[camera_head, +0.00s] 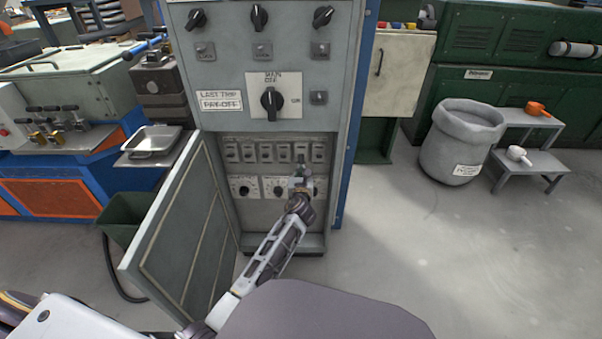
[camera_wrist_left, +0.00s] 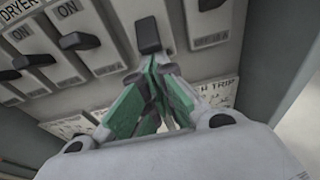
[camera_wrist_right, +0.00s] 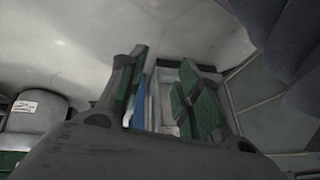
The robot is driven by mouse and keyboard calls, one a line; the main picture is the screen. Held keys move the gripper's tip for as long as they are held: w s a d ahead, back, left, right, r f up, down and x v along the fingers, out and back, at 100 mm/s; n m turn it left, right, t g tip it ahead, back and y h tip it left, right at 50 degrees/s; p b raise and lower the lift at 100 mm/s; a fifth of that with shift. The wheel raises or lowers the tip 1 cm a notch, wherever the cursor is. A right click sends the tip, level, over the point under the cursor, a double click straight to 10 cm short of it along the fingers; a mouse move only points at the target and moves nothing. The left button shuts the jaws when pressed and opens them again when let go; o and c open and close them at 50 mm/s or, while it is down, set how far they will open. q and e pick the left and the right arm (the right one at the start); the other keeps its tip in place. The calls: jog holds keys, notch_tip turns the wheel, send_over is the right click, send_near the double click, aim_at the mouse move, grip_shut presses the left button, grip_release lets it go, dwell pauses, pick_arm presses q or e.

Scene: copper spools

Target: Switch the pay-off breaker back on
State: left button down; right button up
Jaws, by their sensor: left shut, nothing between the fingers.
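A row of breakers (camera_head: 275,151) sits inside the open lower part of a grey cabinet (camera_head: 340,60). My left gripper (camera_head: 300,172) reaches up to the right part of this row. The left wrist view shows its closed, empty fingertips (camera_wrist_left: 152,62) just below a dark breaker lever (camera_wrist_left: 149,36); whether they touch it I cannot tell. A plate (camera_head: 221,101) reads "LAST TRIP PAY-OFF". My right gripper (camera_wrist_right: 163,62) is open and empty over the floor.
The cabinet's open door (camera_head: 185,225) stands to the left of my left arm. Round dials (camera_head: 245,189) sit below the breakers. A main rotary switch (camera_head: 271,101) is above. A grey bin (camera_head: 461,140) and a step stand (camera_head: 530,160) are at the right, with clear floor before them.

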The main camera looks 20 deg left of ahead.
jog(key=shift+r, duration=0.15)
pick_arm(q)
jog(key=shift+r+p, duration=0.1)
jog(key=shift+p, duration=0.9)
pick_arm(e)
jog(key=shift+g+h, duration=0.3)
jog(key=shift+h, duration=0.1)
jog(key=r, duration=0.2)
jog(key=d+r, duration=0.1)
jog(key=r, duration=0.1)
jog(key=shift+s+r, duration=0.2)
jog(key=shift+s+d+r, duration=0.1)
jog(key=shift+d+r, duration=0.05)
jog(key=shift+r, duration=0.05)
pick_arm(q)
jog(key=shift+s+p, duration=0.1)
jog(key=shift+p, duration=0.2)
pick_arm(e)
jog(key=shift+s+d+r, duration=0.1)
jog(key=shift+d+r, duration=0.05)
jog(key=shift+r, duration=0.15)
jog(key=shift+s+d+r, duration=0.1)
jog(key=shift+r, duration=0.05)
